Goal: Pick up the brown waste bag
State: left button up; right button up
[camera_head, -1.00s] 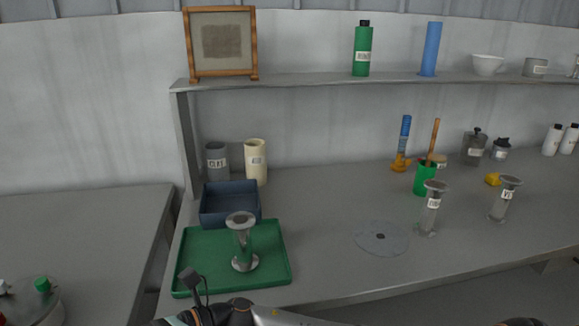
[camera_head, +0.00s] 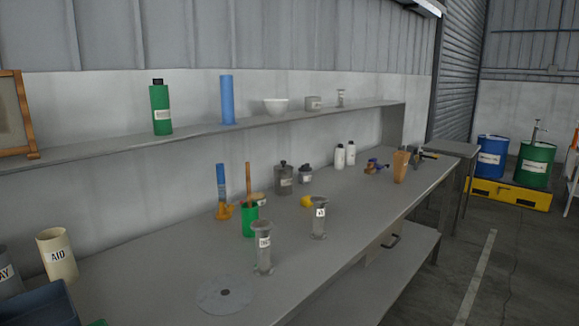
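A brown, upright object (camera_head: 401,166), which looks like the brown waste bag, stands near the right end of the long grey bench (camera_head: 330,268), close to its front edge. It is small in the view, so its opening and any contents cannot be made out. Neither of my grippers shows in the head view.
A blue and orange tool (camera_head: 376,165) lies just left of the brown object. Two clear cylinders (camera_head: 264,248) (camera_head: 319,218), a green cup (camera_head: 250,219) and a grey disc (camera_head: 225,295) stand or lie further left. Blue (camera_head: 490,157) and green (camera_head: 535,164) drums stand beyond the bench; open floor lies right.

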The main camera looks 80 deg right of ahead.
aim_at(400, 158)
jog(key=i+z, duration=0.15)
jog(key=z, duration=0.85)
